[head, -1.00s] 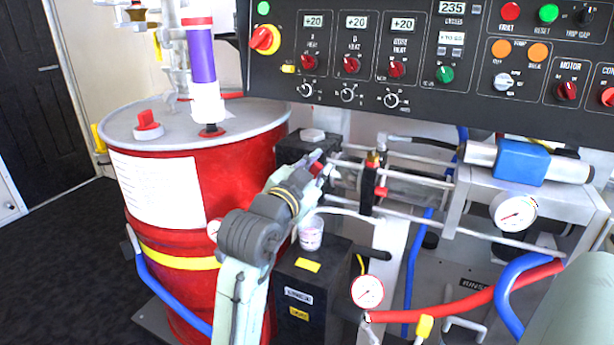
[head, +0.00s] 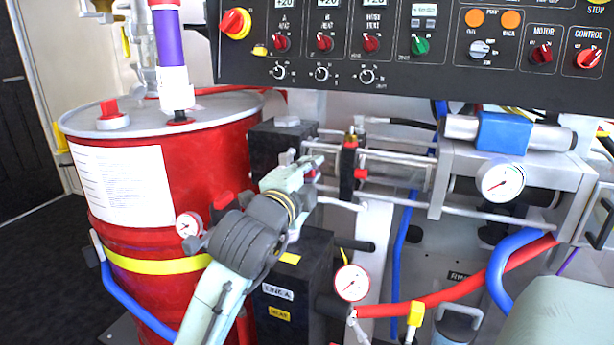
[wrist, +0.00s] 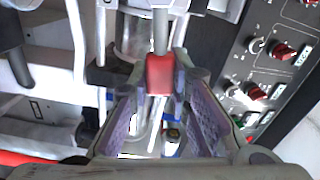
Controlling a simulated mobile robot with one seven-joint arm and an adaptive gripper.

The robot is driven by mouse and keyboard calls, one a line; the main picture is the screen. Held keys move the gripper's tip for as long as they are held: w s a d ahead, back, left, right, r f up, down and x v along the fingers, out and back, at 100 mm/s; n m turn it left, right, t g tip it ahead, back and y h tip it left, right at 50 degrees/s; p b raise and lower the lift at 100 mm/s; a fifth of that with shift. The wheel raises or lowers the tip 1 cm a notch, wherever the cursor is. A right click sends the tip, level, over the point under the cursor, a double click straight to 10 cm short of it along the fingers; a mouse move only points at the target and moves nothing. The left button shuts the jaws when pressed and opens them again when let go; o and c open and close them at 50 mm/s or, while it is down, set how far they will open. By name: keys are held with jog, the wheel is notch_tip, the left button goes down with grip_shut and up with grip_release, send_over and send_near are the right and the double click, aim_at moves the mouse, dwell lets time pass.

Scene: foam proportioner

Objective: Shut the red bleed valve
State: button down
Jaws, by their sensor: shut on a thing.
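The red bleed valve's handle (wrist: 160,74) is a small red block on a grey stem, seen near the centre of the wrist view. My gripper (wrist: 161,82) has its two fingers on either side of this red block and is shut on it. In the head view my gripper (head: 312,172) is at the pipework between the red drum and the pump, with a bit of red showing at its tips. Its fingers and wrist hide most of the handle there. I cannot tell the valve's exact angle.
A large red drum (head: 200,180) stands to the left of my arm. The control panel (head: 400,60) overhangs above. A black block (head: 290,315), a pressure gauge (head: 351,283), horizontal rods and red and blue hoses crowd close below and right.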

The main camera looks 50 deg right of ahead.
jog(key=shift+f+m+b, duration=0.75)
jog(key=shift+m, duration=0.25)
jog(key=shift+s, duration=0.1)
jog(key=c, duration=1.5)
grip_release()
jog(key=v, duration=0.7)
jog(key=shift+a, duration=0.2)
